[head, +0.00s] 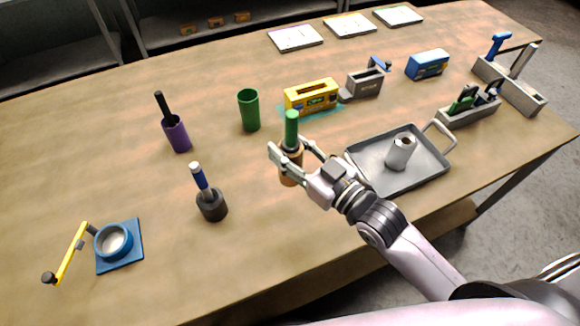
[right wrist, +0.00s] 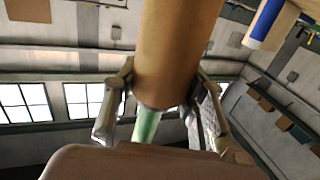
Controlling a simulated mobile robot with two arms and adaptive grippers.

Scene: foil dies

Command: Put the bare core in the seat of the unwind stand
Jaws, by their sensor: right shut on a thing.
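My right gripper (head: 290,158) is shut on a brown cylinder (head: 290,173) with a narrower green rod (head: 291,126) standing out of its top. It holds the cylinder upright over the middle of the table. The right wrist view shows the brown side (right wrist: 180,45) large between the fingers, with the green rod (right wrist: 147,125) beyond its end. I cannot tell if this is the bare core. A silvery roll with a dark hole (head: 399,154) stands on the grey tray (head: 425,176). A blue stand (head: 133,257) with a ring-shaped seat (head: 113,241), seemingly the unwind stand, is at front left.
A purple cup (head: 176,134) and a black holder (head: 211,205) hold handled tools. A green cup (head: 249,112), yellow box (head: 312,96), grey box (head: 364,83) and blue box (head: 428,64) stand behind. A yellow arm (head: 68,262) projects beside the blue stand. Front-centre table is clear.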

